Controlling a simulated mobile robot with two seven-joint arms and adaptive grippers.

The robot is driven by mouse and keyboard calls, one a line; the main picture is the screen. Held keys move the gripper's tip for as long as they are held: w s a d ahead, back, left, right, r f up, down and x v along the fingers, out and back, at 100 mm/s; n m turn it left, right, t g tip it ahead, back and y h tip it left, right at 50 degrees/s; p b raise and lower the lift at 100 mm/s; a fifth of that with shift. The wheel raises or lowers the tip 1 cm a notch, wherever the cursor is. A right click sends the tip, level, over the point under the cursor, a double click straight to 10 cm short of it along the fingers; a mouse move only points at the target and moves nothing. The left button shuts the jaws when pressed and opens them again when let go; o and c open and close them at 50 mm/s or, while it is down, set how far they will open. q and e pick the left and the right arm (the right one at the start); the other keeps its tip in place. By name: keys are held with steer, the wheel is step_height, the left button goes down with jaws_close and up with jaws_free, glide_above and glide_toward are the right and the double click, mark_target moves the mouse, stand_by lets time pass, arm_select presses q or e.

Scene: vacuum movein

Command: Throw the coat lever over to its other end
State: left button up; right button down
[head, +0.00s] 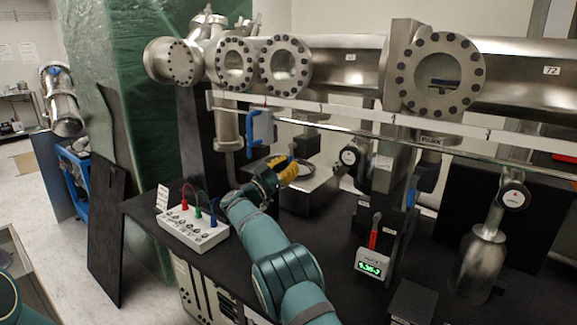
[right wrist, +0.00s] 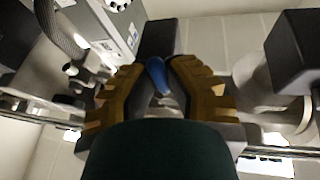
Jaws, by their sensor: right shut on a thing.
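A lever with a blue grip (right wrist: 157,74) shows in the right wrist view, between the two yellow fingers of my right gripper (right wrist: 158,82). The gripper is shut on it. A pale metal stem shows below the blue grip; the fingers hide part of the lever. I take it to be the coat lever, but no label on it is readable. In the head view, my right gripper (head: 285,172) is at the middle of the bench, in front of a metal box (head: 310,193). The lever is mostly hidden there, and its end position cannot be told. My left gripper is not in view.
A white box with coloured cables (head: 193,228) sits left of my right arm. A small display box with a red lever (head: 372,262) stands to the right. Steel pipes and a horizontal rail (head: 340,128) run above the gripper.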

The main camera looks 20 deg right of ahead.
steer(key=shift+a+r, duration=0.2)
steer(key=shift+r, duration=0.1)
steer(key=c, duration=1.1)
jaws_free()
steer(key=shift+w, duration=0.1)
steer(key=shift+c, duration=0.2)
steer(key=shift+o, duration=0.8)
steer(key=shift+w+a+f, duration=0.15)
steer(key=shift+f, duration=0.05)
steer(key=v, duration=1.2)
steer(key=shift+f, duration=0.1)
